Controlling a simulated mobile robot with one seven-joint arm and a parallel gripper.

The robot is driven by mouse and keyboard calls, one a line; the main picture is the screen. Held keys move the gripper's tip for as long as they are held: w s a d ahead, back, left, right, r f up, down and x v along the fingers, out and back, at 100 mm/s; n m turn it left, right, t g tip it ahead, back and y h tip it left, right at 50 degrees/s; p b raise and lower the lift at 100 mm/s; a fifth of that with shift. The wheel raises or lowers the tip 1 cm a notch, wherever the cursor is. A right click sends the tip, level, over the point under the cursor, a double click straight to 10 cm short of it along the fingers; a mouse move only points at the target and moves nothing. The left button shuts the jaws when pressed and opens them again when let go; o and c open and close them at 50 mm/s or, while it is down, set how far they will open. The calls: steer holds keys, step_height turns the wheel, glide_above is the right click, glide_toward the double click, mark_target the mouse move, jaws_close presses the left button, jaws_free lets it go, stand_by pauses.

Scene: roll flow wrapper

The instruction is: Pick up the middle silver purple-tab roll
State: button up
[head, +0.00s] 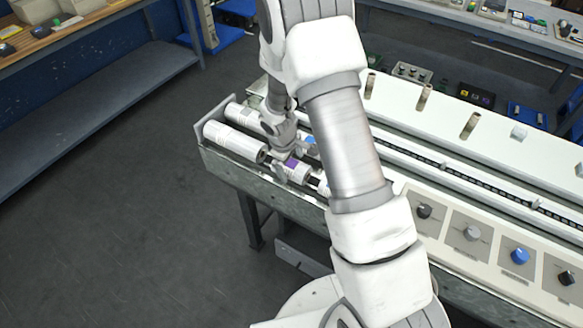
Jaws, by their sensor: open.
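A silver roll with a purple tab (291,166) lies in the metal trough of the machine, between a longer white roll on its left and another roll on its right. My gripper (284,153) is open, pointing down just above and behind the purple-tab roll. The picture is too small to tell whether the fingers touch it or straddle it. My arm hides part of the trough to the right.
A white roll (235,141) lies to the left in the trough (214,160), with another roll (243,115) behind it. A blue tab (310,141) shows close to my gripper. A panel with knobs (471,233) is at the right. The floor at left is clear.

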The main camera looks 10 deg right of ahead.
steer(key=shift+x, duration=0.85)
jaws_close()
